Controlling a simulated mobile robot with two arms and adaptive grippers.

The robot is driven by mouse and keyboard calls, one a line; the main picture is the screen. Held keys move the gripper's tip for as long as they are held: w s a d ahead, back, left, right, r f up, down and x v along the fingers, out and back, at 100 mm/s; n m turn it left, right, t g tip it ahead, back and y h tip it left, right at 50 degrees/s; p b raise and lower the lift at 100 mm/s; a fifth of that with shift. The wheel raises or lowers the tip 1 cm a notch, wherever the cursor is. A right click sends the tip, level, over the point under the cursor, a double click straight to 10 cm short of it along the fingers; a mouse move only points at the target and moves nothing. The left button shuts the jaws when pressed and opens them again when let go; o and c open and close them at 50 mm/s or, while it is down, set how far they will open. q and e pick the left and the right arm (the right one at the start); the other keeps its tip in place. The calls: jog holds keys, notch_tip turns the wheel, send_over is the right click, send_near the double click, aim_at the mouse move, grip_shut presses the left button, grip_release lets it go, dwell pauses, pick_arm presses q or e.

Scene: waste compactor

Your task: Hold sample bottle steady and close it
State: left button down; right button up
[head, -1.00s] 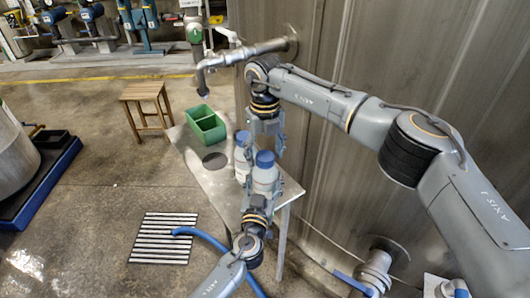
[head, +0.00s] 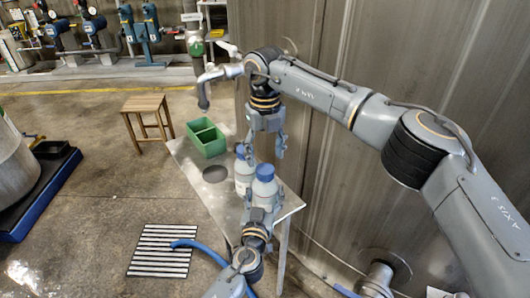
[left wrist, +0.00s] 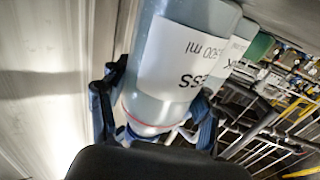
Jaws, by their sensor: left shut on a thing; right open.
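Two white sample bottles with blue tops stand close together on the metal table (head: 217,205). The nearer bottle (head: 263,187) has a blue cap (head: 265,172) seated on its top; how tightly is not clear. My left gripper (head: 258,213) is shut around this bottle from the near side, low on its body. The left wrist view shows the bottle (left wrist: 185,65) with a white 500 ml label between the fingers. The farther bottle (head: 242,172) stands just behind, to the left. My right gripper (head: 266,148) points down, open and empty, just above and beyond the nearer cap.
A green divided bin (head: 207,140) sits at the table's far end, near a round hole (head: 215,173). A pipe outlet (head: 204,95) hangs beyond it. A metal tank wall (head: 420,60) bounds the right side. A wooden stool (head: 145,112) stands left.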

aim_at(265, 169)
notch_tip(265, 169, up, 2)
jog(key=n, duration=0.4)
jog(key=shift+n, duration=0.4)
jog(key=n, duration=0.2)
jog(key=r+n, duration=0.1)
jog(key=n, duration=0.1)
jog(key=shift+r, duration=0.2)
jog(key=shift+f, duration=4)
